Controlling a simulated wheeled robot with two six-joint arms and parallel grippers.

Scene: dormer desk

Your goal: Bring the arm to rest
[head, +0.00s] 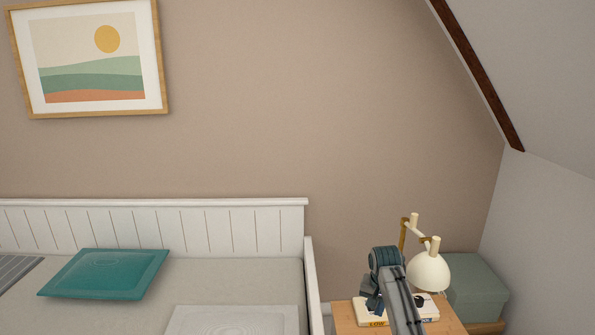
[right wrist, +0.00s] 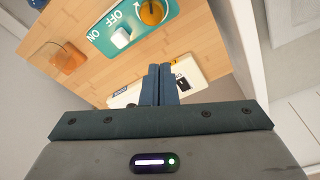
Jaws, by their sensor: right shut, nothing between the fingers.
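My right gripper (right wrist: 159,70) is shut, with its two dark blue fingers together and nothing between them. In the head view my right arm rises from the bottom edge, and the right gripper (head: 373,302) hangs at its bent end, over the wooden nightstand (head: 345,316). In the right wrist view the fingers overlap a pale book (right wrist: 192,76); whether they touch it I cannot tell. My left gripper is in neither view.
A cream lamp (head: 428,272) and a grey-green box (head: 475,285) stand close by the arm. In the right wrist view, a teal ON/OFF panel (right wrist: 108,36) with an orange knob (right wrist: 152,12) and an orange see-through block (right wrist: 68,58) lie on the wood. A bed (head: 235,277) with a teal pillow (head: 105,273) is left.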

